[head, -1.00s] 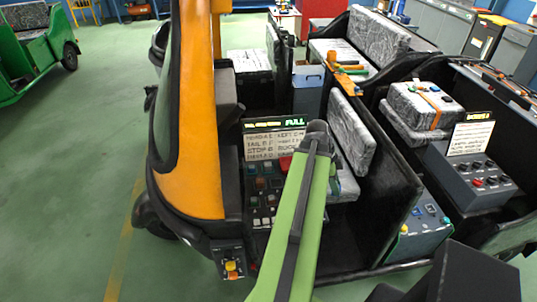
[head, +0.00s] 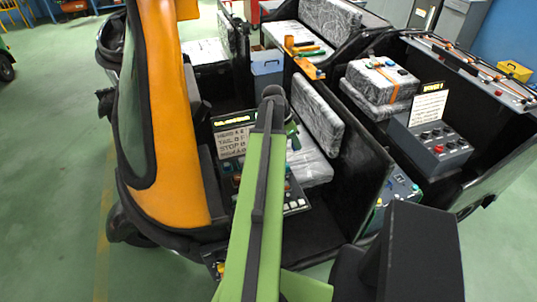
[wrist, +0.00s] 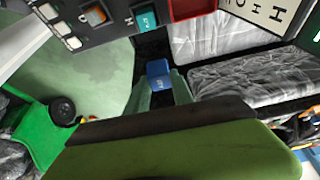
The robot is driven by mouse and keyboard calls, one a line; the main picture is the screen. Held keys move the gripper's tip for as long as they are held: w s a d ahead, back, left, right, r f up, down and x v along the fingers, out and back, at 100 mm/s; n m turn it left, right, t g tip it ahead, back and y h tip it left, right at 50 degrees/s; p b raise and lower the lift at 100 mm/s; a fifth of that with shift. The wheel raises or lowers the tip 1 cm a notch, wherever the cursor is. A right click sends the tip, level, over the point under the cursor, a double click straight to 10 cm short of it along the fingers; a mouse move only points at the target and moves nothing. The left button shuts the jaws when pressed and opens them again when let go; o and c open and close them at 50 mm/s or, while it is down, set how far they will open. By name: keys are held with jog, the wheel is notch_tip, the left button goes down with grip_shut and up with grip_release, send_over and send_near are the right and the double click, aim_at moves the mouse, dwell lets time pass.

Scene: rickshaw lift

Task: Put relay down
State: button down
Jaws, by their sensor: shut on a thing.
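The relay (wrist: 158,70) is a small blue block with pale lettering. In the wrist view it sits between the fingertips of my gripper (wrist: 160,88), which is shut on it. The relay is close below the edge of a dark control panel (wrist: 105,22) with coloured buttons; I cannot tell whether they touch. In the head view my green arm reaches over the rickshaw's cab and covers part of that panel (head: 298,203). The relay and my fingertips cannot be made out there.
The orange rickshaw front (head: 165,120) stands left. A sign board (head: 230,142) rises behind the panel. A wrapped seat (head: 305,165) and a dark partition are to the right. Farther right are a grey switch box (head: 432,145) and a wrapped package (head: 382,80).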

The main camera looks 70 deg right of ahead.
jog(key=shift+w+d+r, duration=0.15)
jog(key=shift+d, duration=0.2)
jog(key=shift+w+d+r, duration=0.1)
jog(key=shift+d, duration=0.25)
jog(key=w+f+b, duration=0.2)
jog(key=w, duration=0.2)
jog(key=w+f+b, duration=0.2)
jog(key=w+f, duration=0.1)
jog(key=w+f+b, duration=0.2)
jog(key=w+b, duration=0.1)
jog(key=w, duration=0.1)
jog(key=shift+w+a+f, duration=0.15)
jog(key=shift+w, duration=0.15)
notch_tip(320, 180, down, 4)
jog(key=b, duration=0.4)
jog(key=shift+f+b, duration=0.15)
jog(key=shift+b, duration=0.15)
jog(key=c, duration=1.4)
grip_release()
jog(key=shift+r, duration=0.2)
jog(key=shift+r+p, duration=0.25)
jog(key=shift+p, duration=0.2)
jog(key=p+v, duration=1)
jog(key=v, duration=0.1)
jog(key=shift+a+r+p, duration=0.25)
jog(key=shift+a+p, duration=0.05)
jog(key=shift+p, duration=0.05)
